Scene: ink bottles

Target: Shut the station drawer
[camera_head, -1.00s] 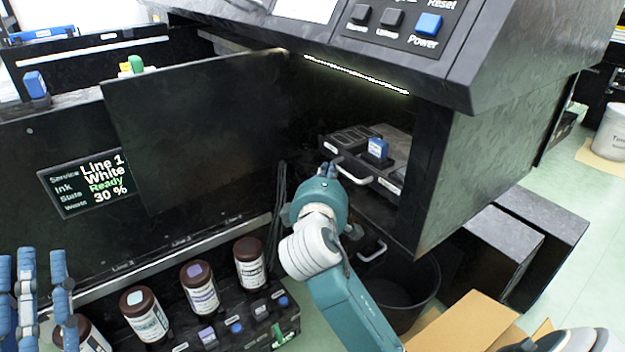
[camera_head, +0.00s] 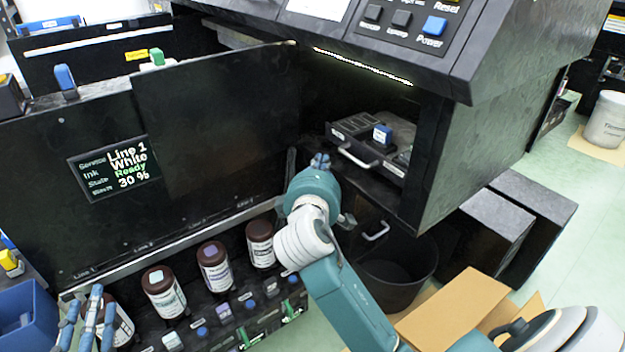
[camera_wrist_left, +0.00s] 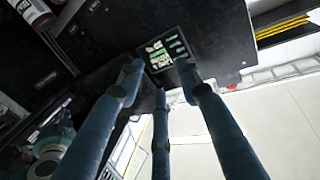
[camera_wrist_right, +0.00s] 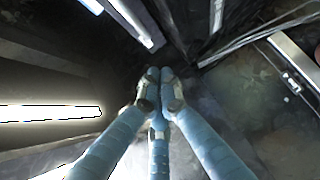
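The station drawer (camera_head: 392,168) is a dark tray with a pale bar handle (camera_head: 357,156), inside the lit bay of the black station in the head view. It appears to stick out somewhat; how far is hard to tell. A small blue-capped item (camera_head: 382,134) stands on it. My right gripper (camera_head: 320,160) is just left of the handle, fingers together and apparently empty; contact with the drawer cannot be told. Its fingertips also meet in the right wrist view (camera_wrist_right: 156,88). My left gripper (camera_head: 88,318) is open and empty at the lower left; it also shows in the left wrist view (camera_wrist_left: 160,82).
A second handle (camera_head: 376,231) sits below the drawer, above a black bin (camera_head: 395,278). Brown bottles (camera_head: 215,267) stand in a rack at lower left. A black panel with a display (camera_head: 115,168) is left of the bay. An open cardboard box (camera_head: 455,305) is at lower right.

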